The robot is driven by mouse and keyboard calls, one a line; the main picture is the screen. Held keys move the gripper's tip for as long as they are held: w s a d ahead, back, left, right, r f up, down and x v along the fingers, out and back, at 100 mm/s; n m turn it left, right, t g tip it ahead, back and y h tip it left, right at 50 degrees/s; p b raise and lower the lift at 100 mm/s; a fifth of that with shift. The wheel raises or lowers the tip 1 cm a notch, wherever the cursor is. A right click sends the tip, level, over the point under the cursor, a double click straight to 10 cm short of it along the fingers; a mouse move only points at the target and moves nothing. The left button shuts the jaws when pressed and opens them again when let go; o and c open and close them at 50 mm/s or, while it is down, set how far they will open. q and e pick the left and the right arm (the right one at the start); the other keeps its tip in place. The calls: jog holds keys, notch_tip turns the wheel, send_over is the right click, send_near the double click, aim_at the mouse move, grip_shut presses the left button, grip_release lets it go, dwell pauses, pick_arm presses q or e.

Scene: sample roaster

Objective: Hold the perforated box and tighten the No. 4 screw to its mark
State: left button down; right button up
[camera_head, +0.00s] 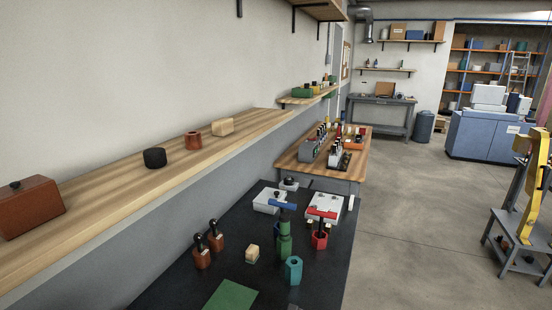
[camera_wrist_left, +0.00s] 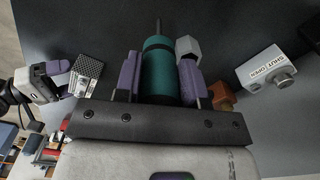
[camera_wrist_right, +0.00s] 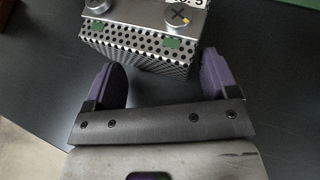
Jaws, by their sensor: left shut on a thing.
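My left gripper (camera_wrist_left: 158,78) is shut on a teal cylindrical tool handle (camera_wrist_left: 158,70) with a thin grey shaft pointing away from the wrist. The perforated box (camera_wrist_right: 140,42) is silver metal with rows of holes. The box (camera_wrist_left: 88,68) and right gripper also show in the left wrist view. Neither gripper shows in the head view.
A white box labelled SHUT OPEN (camera_wrist_left: 268,68) and a grey hexagonal piece (camera_wrist_left: 188,48) are near the left gripper. The dark bench (camera_head: 190,272) carries red holders, a teal hexagonal holder (camera_head: 293,270) and a green mat (camera_head: 232,296). A wooden shelf (camera_head: 110,205) runs along the wall.

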grip_shut()
dwell(0.5)
jog(key=shift+o, duration=1.2)
grip_release()
